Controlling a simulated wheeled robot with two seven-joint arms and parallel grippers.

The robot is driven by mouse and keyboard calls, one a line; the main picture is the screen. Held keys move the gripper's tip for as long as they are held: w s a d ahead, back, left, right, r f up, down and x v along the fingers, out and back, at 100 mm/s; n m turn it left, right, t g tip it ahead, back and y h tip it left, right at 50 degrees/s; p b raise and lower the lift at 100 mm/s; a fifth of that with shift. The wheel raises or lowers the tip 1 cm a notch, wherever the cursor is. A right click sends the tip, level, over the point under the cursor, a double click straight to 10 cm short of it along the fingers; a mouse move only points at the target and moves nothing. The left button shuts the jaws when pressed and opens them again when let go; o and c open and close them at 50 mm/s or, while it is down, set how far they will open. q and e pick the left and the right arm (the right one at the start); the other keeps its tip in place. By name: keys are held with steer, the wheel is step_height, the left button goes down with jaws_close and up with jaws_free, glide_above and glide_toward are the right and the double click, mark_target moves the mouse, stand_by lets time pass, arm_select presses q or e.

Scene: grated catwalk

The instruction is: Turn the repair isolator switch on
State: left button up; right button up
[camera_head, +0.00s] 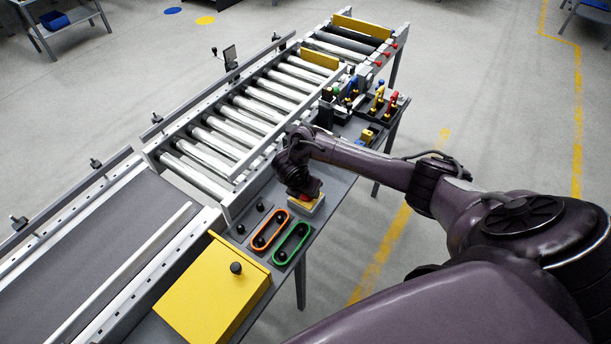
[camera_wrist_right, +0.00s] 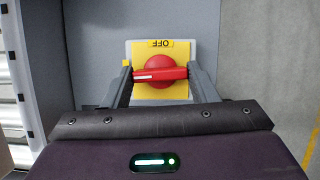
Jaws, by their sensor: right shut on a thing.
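The isolator switch is a red rotary knob (camera_wrist_right: 161,72) on a yellow plate (camera_wrist_right: 143,91) with a pale grey base. The knob's handle lies crosswise in the right wrist view, with a white mark on its left half. An upside-down "OFF" label (camera_wrist_right: 161,44) shows at the plate's top edge. My right gripper (camera_wrist_right: 160,78) is shut on the knob, one finger at each end of its handle. In the head view, my right gripper (camera_head: 306,190) is over the yellow plate (camera_head: 310,206) on the bench and hides much of the knob. My left gripper is not in view.
Orange (camera_head: 270,231) and green (camera_head: 292,244) loops around black pegs lie beside the switch. A yellow box with a black knob (camera_head: 205,300) stands nearer. Tool holders (camera_head: 365,105) stand beyond on the bench. A roller conveyor (camera_head: 235,120) runs along the left.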

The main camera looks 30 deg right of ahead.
steer(key=shift+w+r+m+p, duration=0.2)
steer(key=shift+m+p, duration=0.1)
steer(key=shift+m, duration=0.2)
steer(key=o, duration=1)
steer(key=shift+s+f, duration=0.1)
steer(key=shift+f, duration=0.05)
steer(key=p+v, duration=0.2)
steer(key=v, duration=0.6)
steer(key=shift+f, duration=0.1)
